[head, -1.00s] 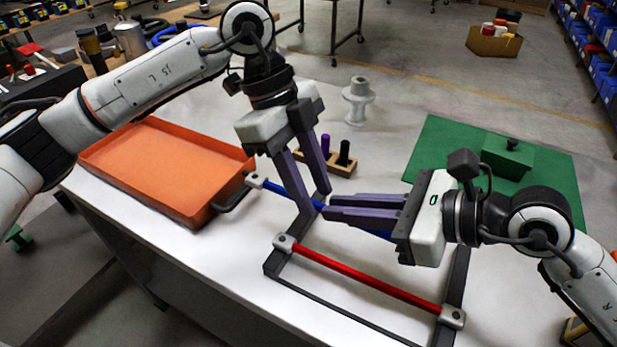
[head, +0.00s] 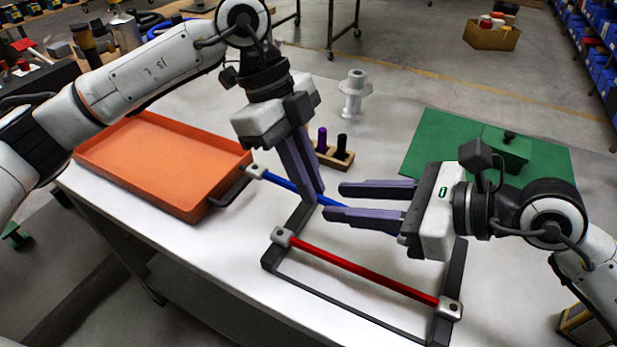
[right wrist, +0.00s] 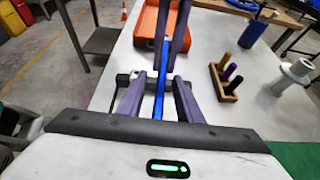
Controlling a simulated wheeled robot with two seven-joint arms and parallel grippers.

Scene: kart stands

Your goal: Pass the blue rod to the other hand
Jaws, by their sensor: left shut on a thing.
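The blue rod (head: 280,183) slants down to the right in the head view, with a pale piece at its left end. My left gripper (head: 312,200) comes from above and is shut on the rod, its fingers close together. My right gripper (head: 333,201) points left and is open, its two fingers apart. In the right wrist view the rod (right wrist: 159,95) runs lengthwise between the right gripper's spread fingers. The rod's right part is hidden behind the right gripper.
A dark frame (head: 330,300) with a red rod (head: 360,270) stands in front. An orange tray (head: 165,165) is at left. Behind are a wooden peg block (head: 335,160) and a white spool (head: 354,100). A green mat (head: 430,140) bears a green box (head: 505,150) at right.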

